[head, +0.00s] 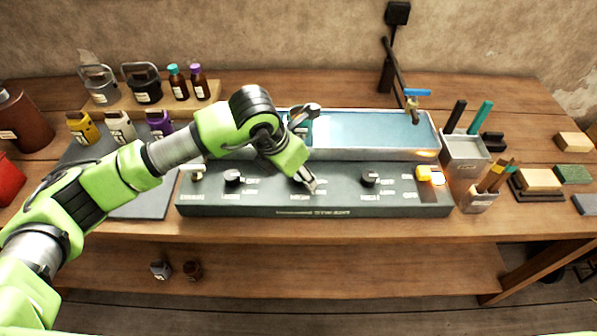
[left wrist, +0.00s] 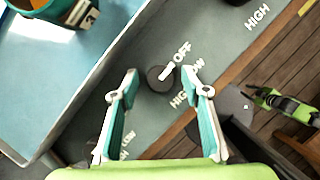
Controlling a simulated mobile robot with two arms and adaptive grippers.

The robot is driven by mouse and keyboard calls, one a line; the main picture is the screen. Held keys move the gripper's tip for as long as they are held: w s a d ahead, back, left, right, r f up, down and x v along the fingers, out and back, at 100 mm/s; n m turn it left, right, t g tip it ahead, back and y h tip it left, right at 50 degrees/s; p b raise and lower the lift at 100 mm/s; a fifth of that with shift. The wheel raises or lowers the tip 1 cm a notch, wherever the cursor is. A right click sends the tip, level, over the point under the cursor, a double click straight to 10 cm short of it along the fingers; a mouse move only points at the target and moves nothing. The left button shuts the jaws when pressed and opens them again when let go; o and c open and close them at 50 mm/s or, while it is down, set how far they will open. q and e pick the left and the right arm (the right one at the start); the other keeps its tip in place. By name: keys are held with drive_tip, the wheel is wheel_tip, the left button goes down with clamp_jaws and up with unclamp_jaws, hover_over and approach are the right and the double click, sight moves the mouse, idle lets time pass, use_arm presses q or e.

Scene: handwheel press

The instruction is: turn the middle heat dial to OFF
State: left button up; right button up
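The middle dial is covered by my left gripper (head: 310,186) in the head view. In the left wrist view a dark round dial (left wrist: 160,84) with a pale pointer lies ahead of my left gripper (left wrist: 160,72). The pointer aims at the word OFF (left wrist: 182,52); LOW and HIGH labels are beside it. The gripper is open, its teal-padded fingers on either side of the dial with gaps; I cannot tell how far above it they are. The control panel (head: 330,201) also bears a left dial (head: 234,177) and a right dial (head: 370,179).
A yellow switch (head: 431,177) sits at the panel's right end. Behind the panel is a shallow blue-lined basin (head: 375,130) with a tap (head: 411,106). A pen cup (head: 478,200) stands right. Part of my right arm (left wrist: 290,108) shows small in the left wrist view.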

use_arm(q)
drive_tip(key=v, duration=1.2)
idle(0.5)
